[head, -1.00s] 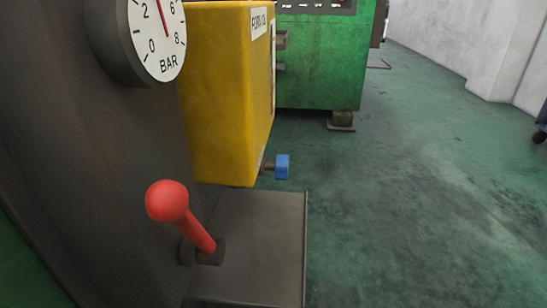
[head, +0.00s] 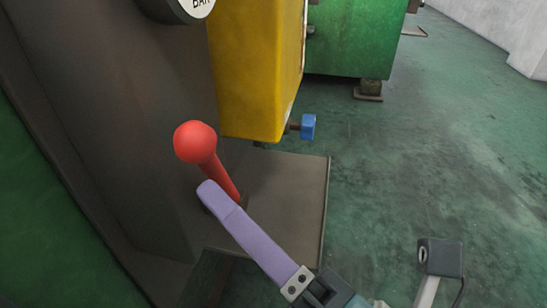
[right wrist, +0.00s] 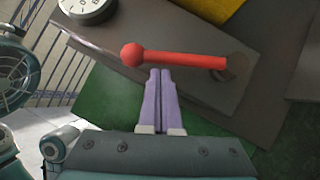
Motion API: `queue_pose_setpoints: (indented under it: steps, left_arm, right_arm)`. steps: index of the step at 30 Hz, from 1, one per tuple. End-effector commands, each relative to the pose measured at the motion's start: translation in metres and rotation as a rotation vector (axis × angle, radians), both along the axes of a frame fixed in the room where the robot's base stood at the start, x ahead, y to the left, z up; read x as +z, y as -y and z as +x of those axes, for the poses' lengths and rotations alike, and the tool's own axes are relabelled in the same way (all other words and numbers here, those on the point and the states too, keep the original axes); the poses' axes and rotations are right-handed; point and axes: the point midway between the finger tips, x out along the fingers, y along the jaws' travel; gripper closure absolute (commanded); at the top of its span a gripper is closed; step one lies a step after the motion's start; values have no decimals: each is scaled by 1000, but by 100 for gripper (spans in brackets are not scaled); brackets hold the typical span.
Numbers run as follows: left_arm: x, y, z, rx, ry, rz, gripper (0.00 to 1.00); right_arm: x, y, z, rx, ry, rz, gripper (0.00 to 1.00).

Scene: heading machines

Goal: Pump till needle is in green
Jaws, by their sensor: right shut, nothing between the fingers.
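A red pump lever with a ball knob (head: 197,144) sticks out of a dark grey machine side (head: 130,110), tilted with its knob up and to the left. In the right wrist view the lever (right wrist: 185,60) lies across the picture above the fingertips. My right gripper (head: 208,190) has purple fingers, shut and empty, with the tips close to the lever's shaft. I cannot tell if they touch it. In the right wrist view the shut fingers (right wrist: 160,72) point at the lever. The gauge (head: 190,8) is cut off at the top, so its needle is hidden. My left gripper is not in view.
A yellow box (head: 255,70) with a blue knob (head: 308,127) is mounted beyond the lever. A grey plate (head: 295,195) lies below. A green machine (head: 355,40) stands behind. The green floor (head: 430,150) at the right is mostly clear.

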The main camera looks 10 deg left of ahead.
Motion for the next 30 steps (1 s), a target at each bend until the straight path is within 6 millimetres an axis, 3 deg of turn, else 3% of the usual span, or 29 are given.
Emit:
queue_pose_setpoints:
  steps: [13, 24, 30]
  left_arm:
    - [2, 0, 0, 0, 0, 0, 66]
    - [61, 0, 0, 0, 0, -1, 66]
    - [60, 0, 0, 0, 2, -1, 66]
  right_arm:
    - [3, -1, 5, 0, -4, 1, 100]
    - [28, 0, 29, 1, -269, 8, 100]
    - [25, 0, 45, 0, -329, 12, 100]
